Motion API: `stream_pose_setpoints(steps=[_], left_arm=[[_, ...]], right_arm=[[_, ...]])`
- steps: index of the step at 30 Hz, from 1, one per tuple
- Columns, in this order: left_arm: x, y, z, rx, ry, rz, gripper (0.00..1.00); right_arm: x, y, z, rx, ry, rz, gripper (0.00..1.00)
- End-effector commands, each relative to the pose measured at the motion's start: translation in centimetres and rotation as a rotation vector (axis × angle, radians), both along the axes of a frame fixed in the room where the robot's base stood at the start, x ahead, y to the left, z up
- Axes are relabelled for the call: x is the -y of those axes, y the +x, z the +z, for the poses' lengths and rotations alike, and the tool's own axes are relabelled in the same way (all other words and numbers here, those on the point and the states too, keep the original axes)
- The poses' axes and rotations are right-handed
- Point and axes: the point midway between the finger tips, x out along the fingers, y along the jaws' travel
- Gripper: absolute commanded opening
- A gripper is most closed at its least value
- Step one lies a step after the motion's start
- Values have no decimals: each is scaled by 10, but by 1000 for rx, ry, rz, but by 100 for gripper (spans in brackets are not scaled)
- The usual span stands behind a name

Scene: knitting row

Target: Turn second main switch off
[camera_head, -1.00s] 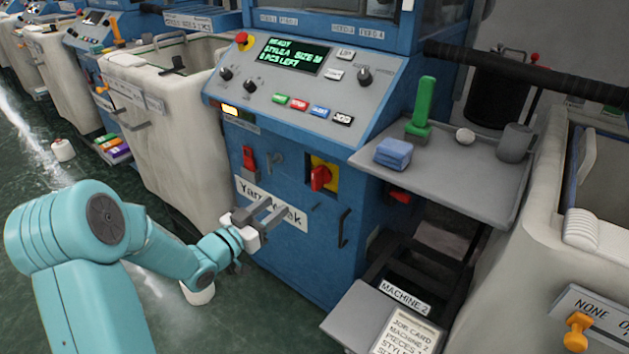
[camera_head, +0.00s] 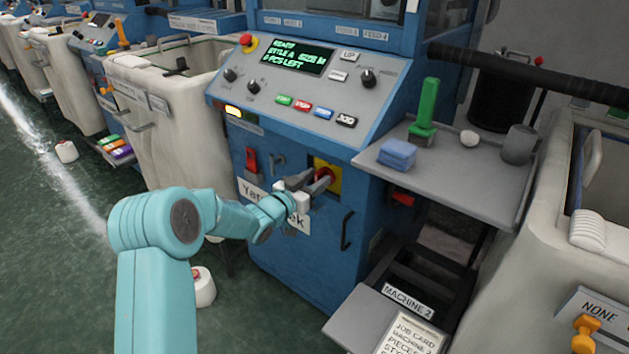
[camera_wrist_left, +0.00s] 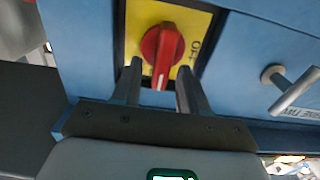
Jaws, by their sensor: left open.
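The main switch is a red rotary knob (camera_wrist_left: 161,52) on a yellow plate (camera_wrist_left: 196,22), set in the blue front of the machine. In the head view the yellow plate (camera_head: 335,182) shows beside the fingers, and the knob is partly hidden behind them. My left gripper (camera_wrist_left: 158,82) is open, with one finger on each side of the knob's lower end in the wrist view. I cannot tell whether the fingers touch it. In the head view my left gripper (camera_head: 312,184) points at the switch. My right gripper is not in view.
A red lever (camera_head: 251,160) and a dark handle (camera_head: 346,230) are on the same blue panel. A control console (camera_head: 300,85) with a lit display and a red stop button (camera_head: 248,41) is above. A grey shelf (camera_head: 450,180) juts out at the right.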

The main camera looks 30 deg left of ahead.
Motion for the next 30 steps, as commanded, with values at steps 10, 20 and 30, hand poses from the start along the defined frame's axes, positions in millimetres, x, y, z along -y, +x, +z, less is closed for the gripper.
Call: stream_pose_setpoints(steps=[10, 20, 30], left_arm=[[0, 0, 0, 0, 0, 0, 0], [-1, -1, 0, -4, -49, 0, 0], [-5, 0, 0, -23, -292, 1, 0]], right_arm=[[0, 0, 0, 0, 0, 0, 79], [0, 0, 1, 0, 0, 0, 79], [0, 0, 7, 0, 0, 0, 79]])
